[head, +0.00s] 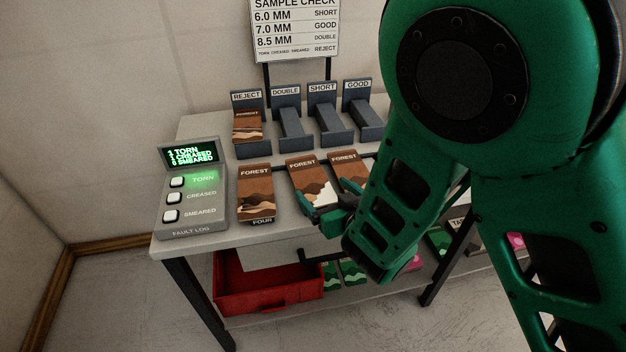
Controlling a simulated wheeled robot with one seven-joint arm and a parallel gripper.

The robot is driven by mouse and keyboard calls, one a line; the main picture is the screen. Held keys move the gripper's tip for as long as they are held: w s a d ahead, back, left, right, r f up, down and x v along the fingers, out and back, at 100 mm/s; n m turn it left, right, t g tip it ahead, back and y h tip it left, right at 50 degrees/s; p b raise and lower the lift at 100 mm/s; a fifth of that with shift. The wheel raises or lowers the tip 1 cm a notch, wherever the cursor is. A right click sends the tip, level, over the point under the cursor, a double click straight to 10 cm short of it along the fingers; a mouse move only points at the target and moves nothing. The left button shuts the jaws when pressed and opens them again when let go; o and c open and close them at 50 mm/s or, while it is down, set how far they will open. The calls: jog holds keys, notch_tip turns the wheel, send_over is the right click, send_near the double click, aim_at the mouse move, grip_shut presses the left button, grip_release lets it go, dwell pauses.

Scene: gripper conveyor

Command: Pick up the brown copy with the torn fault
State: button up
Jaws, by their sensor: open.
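Three brown copies marked FOREST lie in a row on the table. The left copy (255,190) sits above a FOUR label and looks whole. The middle copy (310,178) has a jagged white patch at its lower right, which looks like the torn fault. The right copy (345,165) is partly hidden by my arm. My gripper (327,212) is open at the lower right end of the middle copy, with its fingers close to that edge. I cannot tell whether they touch it. Another brown copy (249,124) rests in the REJECT stand.
The fault log box (192,200) shows 1 torn, 1 creased, 0 smeared, with TORN lit green. DOUBLE (291,122), SHORT (328,118) and GOOD (362,112) stands look empty. A red bin (265,300) and green copies (350,272) are below.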

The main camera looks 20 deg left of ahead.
aim_at(312, 180)
jog(key=shift+x, duration=3.55)
jog(key=shift+d+f, duration=0.1)
jog(key=shift+f, duration=0.05)
jog(key=c, duration=0.9)
